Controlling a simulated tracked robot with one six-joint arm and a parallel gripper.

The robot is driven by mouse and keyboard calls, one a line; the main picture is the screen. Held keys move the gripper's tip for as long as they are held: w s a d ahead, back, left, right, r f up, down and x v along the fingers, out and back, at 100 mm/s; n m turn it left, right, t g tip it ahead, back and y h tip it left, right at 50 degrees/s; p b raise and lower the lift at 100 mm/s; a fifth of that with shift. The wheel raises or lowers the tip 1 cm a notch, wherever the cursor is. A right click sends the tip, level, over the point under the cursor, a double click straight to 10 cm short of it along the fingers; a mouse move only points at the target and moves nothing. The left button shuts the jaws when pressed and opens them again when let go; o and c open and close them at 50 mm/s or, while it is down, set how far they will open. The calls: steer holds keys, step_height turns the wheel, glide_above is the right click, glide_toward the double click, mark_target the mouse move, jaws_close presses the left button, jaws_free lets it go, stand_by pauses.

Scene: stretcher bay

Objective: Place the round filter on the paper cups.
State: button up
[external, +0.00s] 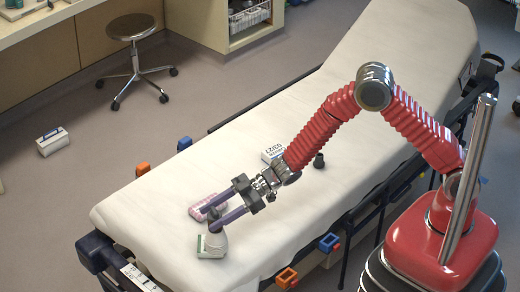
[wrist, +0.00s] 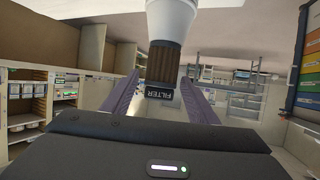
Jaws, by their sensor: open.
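The round filter (wrist: 170,20) shows in the wrist view with a white body, a dark ribbed neck and a black end marked FILTER. It is between the two purple fingers, with gaps on both sides.
A white box with blue print (external: 272,151) and a small dark piece (external: 319,160) are on the stretcher (external: 150,215) near my forearm. The upper stretcher is clear. A stool (external: 134,60) and a white case (external: 52,141) are on the floor.

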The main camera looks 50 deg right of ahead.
steer(key=shift+r, duration=0.15)
steer(key=shift+s+d+r, duration=0.2)
steer(key=shift+d+r, duration=0.05)
steer(key=shift+d, duration=0.25)
steer(key=v, duration=1)
steer(key=shift+s+d, duration=0.15)
steer(key=shift+d, duration=0.2)
steer(key=shift+r, duration=0.1)
